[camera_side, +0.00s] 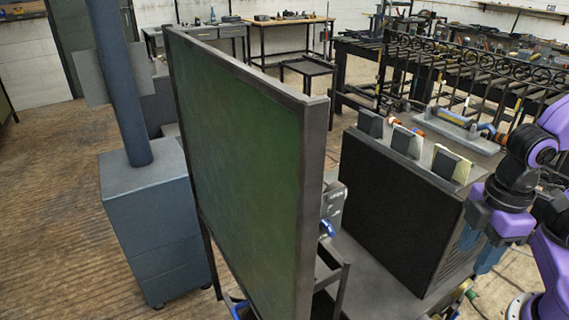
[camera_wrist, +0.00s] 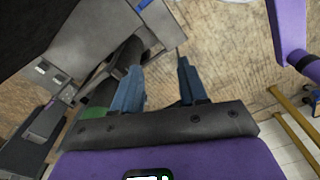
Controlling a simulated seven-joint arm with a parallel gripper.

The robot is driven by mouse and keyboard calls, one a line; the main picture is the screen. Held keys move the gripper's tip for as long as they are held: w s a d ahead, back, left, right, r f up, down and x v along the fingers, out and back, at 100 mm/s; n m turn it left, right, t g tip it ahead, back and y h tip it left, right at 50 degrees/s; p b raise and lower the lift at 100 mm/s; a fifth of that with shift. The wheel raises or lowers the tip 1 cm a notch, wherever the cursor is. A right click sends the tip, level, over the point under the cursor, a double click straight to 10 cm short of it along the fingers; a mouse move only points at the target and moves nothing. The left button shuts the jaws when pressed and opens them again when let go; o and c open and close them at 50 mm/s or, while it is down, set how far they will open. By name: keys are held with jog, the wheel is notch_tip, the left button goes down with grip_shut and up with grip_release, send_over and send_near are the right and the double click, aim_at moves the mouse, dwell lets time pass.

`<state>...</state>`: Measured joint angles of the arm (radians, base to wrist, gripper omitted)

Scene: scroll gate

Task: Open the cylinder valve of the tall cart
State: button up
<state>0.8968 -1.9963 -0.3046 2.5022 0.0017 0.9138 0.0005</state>
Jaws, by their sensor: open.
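My gripper (camera_wrist: 160,88) is open in the wrist view, its two blue fingers apart with nothing between them. In the side view my gripper (camera_side: 490,256) points down beside the right side of a black box-shaped machine (camera_side: 385,215). I cannot pick out the tall cart or its cylinder valve for certain. A large green panel in a grey frame (camera_side: 245,140) hides much of the middle of the side view. A small blue part (camera_side: 327,228) shows just past its right edge. In the wrist view a dark round bar (camera_wrist: 128,55) lies beyond the left finger.
Several small blocks (camera_side: 406,141) stand on the machine's top. A blue-grey cabinet (camera_side: 155,225) with a post stands left of the panel. A rack of dark bars (camera_side: 455,75) and workbenches are behind. Wood floor (camera_side: 55,200) is open at left.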

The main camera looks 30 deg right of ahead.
jog(key=shift+a, duration=0.1)
jog(key=c, duration=0.5)
jog(key=shift+n+t+y, duration=0.4)
jog(key=shift+n+y, duration=0.1)
jog(key=shift+y, duration=0.3)
jog(key=w+a, duration=0.1)
jog(key=w, duration=0.1)
jog(key=w+a+r, duration=0.1)
jog(key=w+a, duration=0.2)
jog(key=shift+w+r, duration=0.35)
jog(key=shift+r, duration=0.05)
grip_shut()
jog(key=w+a+r+n+t+y, duration=0.15)
jog(key=w+r, duration=0.25)
jog(key=w, duration=0.7)
jog(key=w+a+r+n+t+y, duration=0.1)
jog(key=w+a+r+n+t, duration=0.15)
jog(key=w, duration=0.75)
jog(key=w+a+f, duration=0.3)
jog(key=w+f, duration=0.4)
jog(key=w, duration=0.1)
jog(key=shift+w+a+m+t, duration=0.15)
jog(key=shift+w+m+t, duration=0.15)
jog(key=shift+m+t, duration=0.1)
